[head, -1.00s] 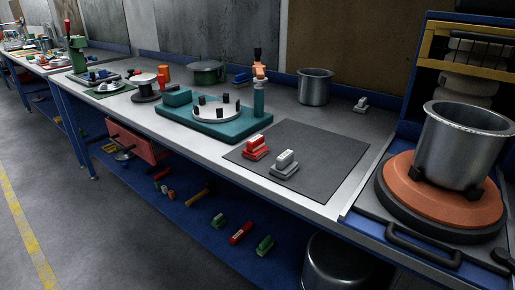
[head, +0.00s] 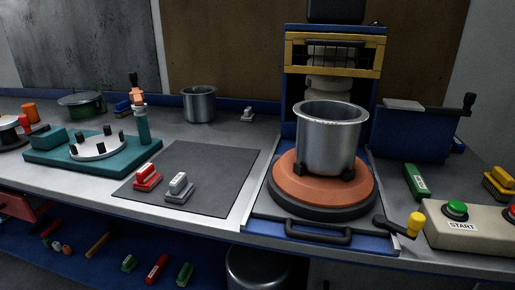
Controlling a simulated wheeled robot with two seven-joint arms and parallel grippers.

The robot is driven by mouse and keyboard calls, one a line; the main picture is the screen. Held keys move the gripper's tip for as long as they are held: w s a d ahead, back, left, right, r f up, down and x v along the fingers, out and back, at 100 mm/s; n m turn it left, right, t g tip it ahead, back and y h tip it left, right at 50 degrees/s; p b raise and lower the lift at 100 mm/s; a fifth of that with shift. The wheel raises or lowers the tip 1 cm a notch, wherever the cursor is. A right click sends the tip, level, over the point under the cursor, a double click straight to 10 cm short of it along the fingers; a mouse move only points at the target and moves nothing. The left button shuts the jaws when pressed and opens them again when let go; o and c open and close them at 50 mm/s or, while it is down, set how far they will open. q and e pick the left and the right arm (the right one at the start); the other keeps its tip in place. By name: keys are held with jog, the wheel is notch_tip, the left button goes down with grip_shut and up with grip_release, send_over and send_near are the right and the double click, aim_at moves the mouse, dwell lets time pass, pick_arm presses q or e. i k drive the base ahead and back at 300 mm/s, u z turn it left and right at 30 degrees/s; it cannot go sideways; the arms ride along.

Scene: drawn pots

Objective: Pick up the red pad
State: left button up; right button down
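A small red pad (head: 147,177) with a pale top sits on the left part of a dark grey mat (head: 210,165) on the workbench. A similar grey pad (head: 178,188) stands just right of it and a little nearer, also on the mat. A red item (head: 156,268) lies on the blue lower shelf; I cannot tell whether it is a pad. Neither of my grippers shows in the head view.
A steel pot (head: 331,135) stands on an orange round plate (head: 320,192) right of the mat. A teal fixture (head: 60,160) with a lever stands left. A control box (head: 470,236) with a green START button is at right. The mat's right part is clear.

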aim_at(147, 176)
jog(key=k, duration=0.5)
jog(key=u, duration=1.1)
jog(key=i, duration=0.65)
jog(key=z, duration=0.2)
